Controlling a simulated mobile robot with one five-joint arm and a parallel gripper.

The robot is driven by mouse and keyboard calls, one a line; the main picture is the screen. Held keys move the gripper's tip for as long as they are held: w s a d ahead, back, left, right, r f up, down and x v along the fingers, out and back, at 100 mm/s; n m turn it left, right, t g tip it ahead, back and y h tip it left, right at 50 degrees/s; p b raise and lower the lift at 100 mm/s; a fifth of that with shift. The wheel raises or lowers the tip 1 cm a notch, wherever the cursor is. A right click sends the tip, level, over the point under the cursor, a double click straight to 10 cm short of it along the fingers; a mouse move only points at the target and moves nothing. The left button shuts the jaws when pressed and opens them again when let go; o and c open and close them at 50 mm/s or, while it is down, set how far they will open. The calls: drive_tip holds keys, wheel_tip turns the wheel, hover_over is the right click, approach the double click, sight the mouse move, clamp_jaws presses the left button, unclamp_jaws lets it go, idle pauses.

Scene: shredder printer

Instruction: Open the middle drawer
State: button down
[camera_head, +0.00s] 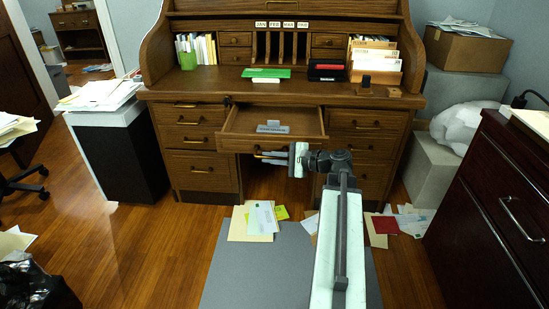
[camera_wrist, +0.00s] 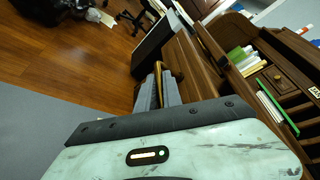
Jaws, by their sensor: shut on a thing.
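The middle drawer (camera_head: 268,143) of the wooden roll-top desk is pulled out. A grey item (camera_head: 272,128) lies inside it. My gripper (camera_head: 266,157) is at the drawer's front, its fingers pointing left in the head view. In the wrist view my gripper's grey fingers (camera_wrist: 158,88) are shut on a brass handle (camera_wrist: 176,70) at the drawer front. The fingers hide part of the handle.
Side drawers with brass pulls flank the knee space. Papers (camera_head: 262,220) lie on the grey floor mat (camera_head: 245,270). A dark red cabinet (camera_head: 485,210) stands at the right. A black-sided paper bin (camera_head: 120,155) stands left of the desk.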

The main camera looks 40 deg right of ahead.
drive_tip(key=shift+a, duration=0.35)
drive_tip(key=c, duration=1.5)
unclamp_jaws()
drive_tip(key=shift+w, duration=0.1)
drive_tip(key=shift+d, duration=0.15)
drive_tip(key=shift+s+d, duration=0.15)
drive_tip(key=shift+s, duration=0.05)
drive_tip(key=p+v, duration=0.1)
drive_tip(key=v, duration=0.6)
drive_tip(key=shift+s+p, duration=0.2)
drive_tip(key=shift+p, duration=0.15)
